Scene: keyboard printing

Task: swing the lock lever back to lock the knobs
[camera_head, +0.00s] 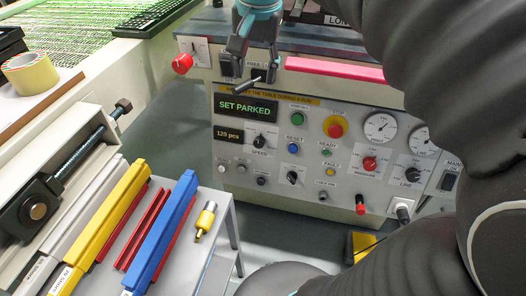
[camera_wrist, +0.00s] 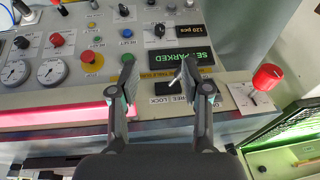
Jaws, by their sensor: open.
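The lock lever (camera_head: 247,86) is a short grey rod on the upper front edge of the control panel, by the FREE and LOCK labels. In the wrist view the lever (camera_wrist: 174,81) shows close to the inner side of the right finger; I cannot tell whether they touch. My gripper (camera_head: 252,70) is open, its fingers pointing down over the panel edge around the lever area. In the wrist view the gripper (camera_wrist: 159,66) has its two fingers well apart with nothing clamped between them. A red knob (camera_head: 182,63) stands at the panel's left end; it also shows in the wrist view (camera_wrist: 267,77).
The panel front carries a SET PARKED display (camera_head: 246,107), a yellow-ringed STOP button (camera_head: 335,127), dials and small knobs. A pink bar (camera_head: 335,69) runs along the edge to the right. A side table holds a blue bar (camera_head: 161,232) and a yellow bar (camera_head: 100,228).

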